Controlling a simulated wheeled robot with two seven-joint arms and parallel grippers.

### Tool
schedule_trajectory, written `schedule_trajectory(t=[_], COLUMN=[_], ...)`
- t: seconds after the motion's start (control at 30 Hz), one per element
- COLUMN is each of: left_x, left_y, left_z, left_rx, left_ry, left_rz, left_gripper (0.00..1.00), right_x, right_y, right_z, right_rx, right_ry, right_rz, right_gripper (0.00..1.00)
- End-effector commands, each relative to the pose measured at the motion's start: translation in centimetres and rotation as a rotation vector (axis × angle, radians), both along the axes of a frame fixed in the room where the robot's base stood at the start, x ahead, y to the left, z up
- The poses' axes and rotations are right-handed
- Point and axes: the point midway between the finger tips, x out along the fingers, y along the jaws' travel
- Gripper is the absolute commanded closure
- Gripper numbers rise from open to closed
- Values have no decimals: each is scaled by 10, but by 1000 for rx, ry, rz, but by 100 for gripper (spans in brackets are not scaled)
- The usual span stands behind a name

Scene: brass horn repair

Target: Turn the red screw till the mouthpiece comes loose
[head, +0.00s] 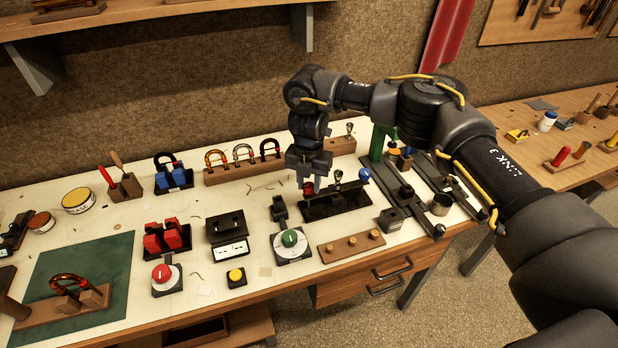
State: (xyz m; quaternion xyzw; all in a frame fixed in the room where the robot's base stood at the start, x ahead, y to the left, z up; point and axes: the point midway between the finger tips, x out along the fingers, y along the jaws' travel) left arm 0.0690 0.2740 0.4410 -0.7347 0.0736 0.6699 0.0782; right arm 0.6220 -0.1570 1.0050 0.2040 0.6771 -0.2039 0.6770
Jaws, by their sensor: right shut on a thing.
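My right gripper (308,178) points straight down over the left end of a black puller (335,205) at the middle of the bench. It is shut on the red screw (308,188), whose red knob shows just under the fingers. Part of the screw is hidden by the fingers. A small metal mouthpiece (338,178) stands upright in the middle of the puller. Whether it sits tight or loose cannot be told. A blue knob (364,175) is at the puller's right end. My left gripper is not in view.
In front stand a green dial (289,239), a red dial (162,273) and a wooden block with pegs (351,246). Behind is a rack of horn crooks (243,170). Black bars and a metal cup (441,204) lie to the right. A green mat (112,262) is at the left.

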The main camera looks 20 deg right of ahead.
Motion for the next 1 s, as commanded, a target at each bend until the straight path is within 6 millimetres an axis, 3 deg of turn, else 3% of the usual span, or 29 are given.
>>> schedule_trajectory(t=[0.43, 1.0], left_x=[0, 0], left_y=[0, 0], left_z=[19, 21], left_rx=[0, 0], left_ry=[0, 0], left_rz=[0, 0], left_gripper=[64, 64], right_x=[1, 1], right_y=[1, 1], right_z=[2, 1], right_rx=[2, 1], right_ry=[-1, -2], right_rz=[-245, -291], right_gripper=[92, 92])
